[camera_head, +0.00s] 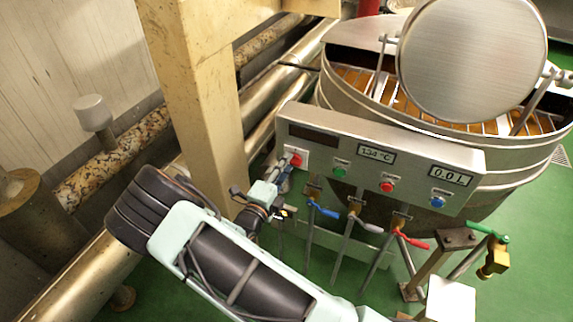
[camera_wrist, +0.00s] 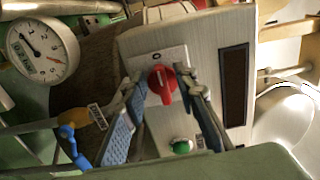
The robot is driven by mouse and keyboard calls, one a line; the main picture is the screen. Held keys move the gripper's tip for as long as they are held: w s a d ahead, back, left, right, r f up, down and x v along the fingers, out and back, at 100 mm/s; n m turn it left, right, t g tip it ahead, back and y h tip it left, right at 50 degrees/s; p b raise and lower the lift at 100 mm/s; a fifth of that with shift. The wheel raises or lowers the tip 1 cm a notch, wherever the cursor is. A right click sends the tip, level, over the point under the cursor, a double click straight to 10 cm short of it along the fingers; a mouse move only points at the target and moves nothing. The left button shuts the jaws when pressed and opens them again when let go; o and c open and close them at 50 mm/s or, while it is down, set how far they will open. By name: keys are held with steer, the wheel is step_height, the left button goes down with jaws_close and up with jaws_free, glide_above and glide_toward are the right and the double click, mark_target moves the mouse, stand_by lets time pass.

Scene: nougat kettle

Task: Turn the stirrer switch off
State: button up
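The stirrer switch appears to be the red rotary knob (camera_wrist: 162,84) on a pale square plate at the end of the control panel. In the head view the red knob (camera_head: 296,160) shows at the panel's left end, just beyond my gripper (camera_head: 277,178). In the wrist view my gripper (camera_wrist: 164,112) is open, with one blue-padded finger on each side of the knob. The fingers look apart from the knob, though depth is hard to judge. The knob's grip stands roughly upright in the wrist view.
The steel control panel (camera_head: 330,148) also carries green (camera_head: 340,172), red (camera_head: 387,186) and blue (camera_head: 437,202) buttons and displays. Valves with blue, grey and red handles hang below it. The kettle (camera_head: 345,98) stands behind. A beige post (camera_head: 205,90) rises close left of my gripper.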

steer(key=v, duration=1.1)
steer(key=shift+s, duration=0.2)
steer(key=shift+r, duration=0.15)
